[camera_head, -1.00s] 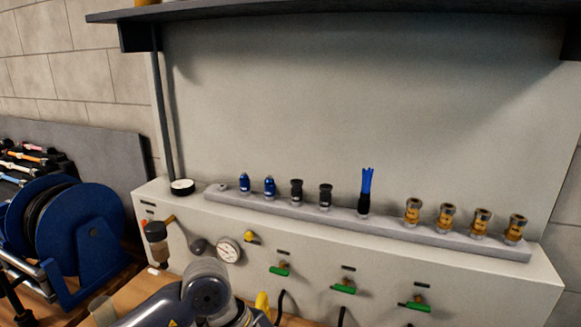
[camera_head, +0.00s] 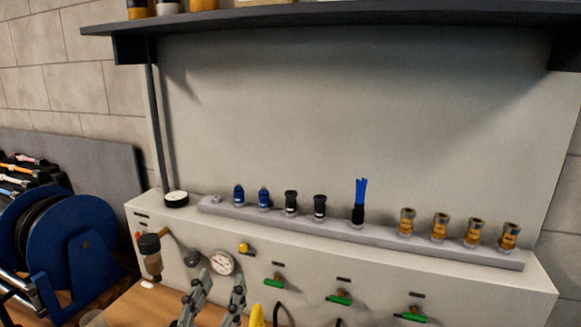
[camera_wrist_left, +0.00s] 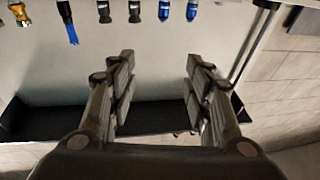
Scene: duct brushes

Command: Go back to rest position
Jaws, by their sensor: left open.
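My left gripper (camera_head: 216,294) shows at the bottom of the head view, in front of the pale panel with the gauge and valves. Its two fingers are spread apart with nothing between them. In the left wrist view my left gripper (camera_wrist_left: 158,85) is also open and empty, with fittings along the picture's top edge. My right gripper is not in view.
A grey rail (camera_head: 300,225) holds blue, black and brass fittings, one with a blue pronged top (camera_head: 361,190). Below are a gauge (camera_head: 222,263) and green-handled valves (camera_head: 339,298). A dark shelf (camera_head: 330,20) hangs above. A blue hose reel (camera_head: 80,255) stands at left.

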